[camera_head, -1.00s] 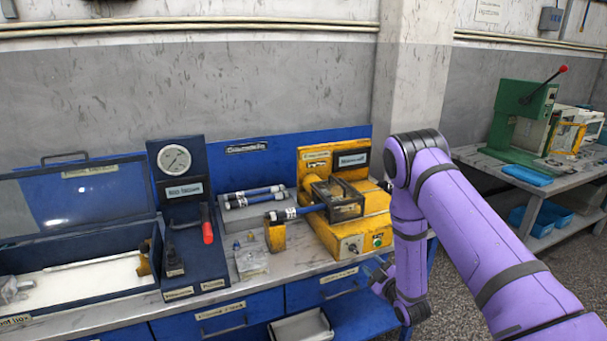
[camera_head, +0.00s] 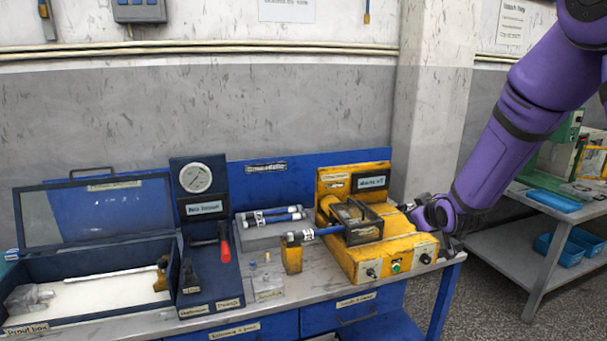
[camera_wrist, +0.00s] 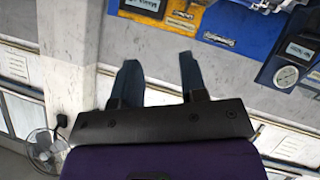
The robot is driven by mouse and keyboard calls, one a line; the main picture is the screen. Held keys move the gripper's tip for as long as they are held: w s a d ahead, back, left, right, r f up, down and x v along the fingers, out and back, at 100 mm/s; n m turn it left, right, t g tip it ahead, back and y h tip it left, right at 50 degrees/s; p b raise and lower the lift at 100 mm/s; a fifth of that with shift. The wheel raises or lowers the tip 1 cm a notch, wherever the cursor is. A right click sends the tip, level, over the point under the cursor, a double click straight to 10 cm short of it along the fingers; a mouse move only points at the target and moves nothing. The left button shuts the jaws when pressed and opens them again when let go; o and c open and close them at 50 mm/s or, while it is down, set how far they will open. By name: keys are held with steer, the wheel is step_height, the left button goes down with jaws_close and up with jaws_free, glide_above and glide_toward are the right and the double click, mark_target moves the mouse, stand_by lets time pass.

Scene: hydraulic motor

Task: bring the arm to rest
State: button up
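My arm comes in from the upper right in the head view. My gripper (camera_head: 420,212) is at the right end of the yellow machine (camera_head: 397,252), above the bench's right side; whether it touches the machine I cannot tell. In the wrist view my gripper (camera_wrist: 160,62) has its two dark fingers wide apart, with only the wall and bench behind them. It holds nothing. A blue rod (camera_head: 326,231) lies level between a small yellow stand (camera_head: 292,260) and the machine's caged block.
A dark blue gauge panel (camera_head: 210,260) with a red-handled lever and an open-lidded box (camera_head: 95,315) stand at left. More blue rods (camera_head: 272,216) lie on a grey block behind. A second table (camera_head: 510,240) stands at right; floor shows between the tables.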

steer(key=s+r+m+g, duration=0.2)
steer(key=s+r, duration=0.5)
steer(key=r, duration=0.1)
steer(key=s+r+m+g, duration=0.1)
steer(key=s+r, duration=0.2)
steer(key=s, duration=0.7)
steer(key=s+r+m+g, duration=0.2)
steer(key=s, duration=0.9)
steer(key=s+r+m+g, duration=0.1)
steer(key=s+r+g, duration=0.1)
steer(key=s, duration=0.9)
steer(key=shift+d+r+h, duration=0.25)
steer(key=shift+r+h, duration=0.05)
steer(key=shift+r, duration=0.55)
steer(key=shift+w, duration=0.1)
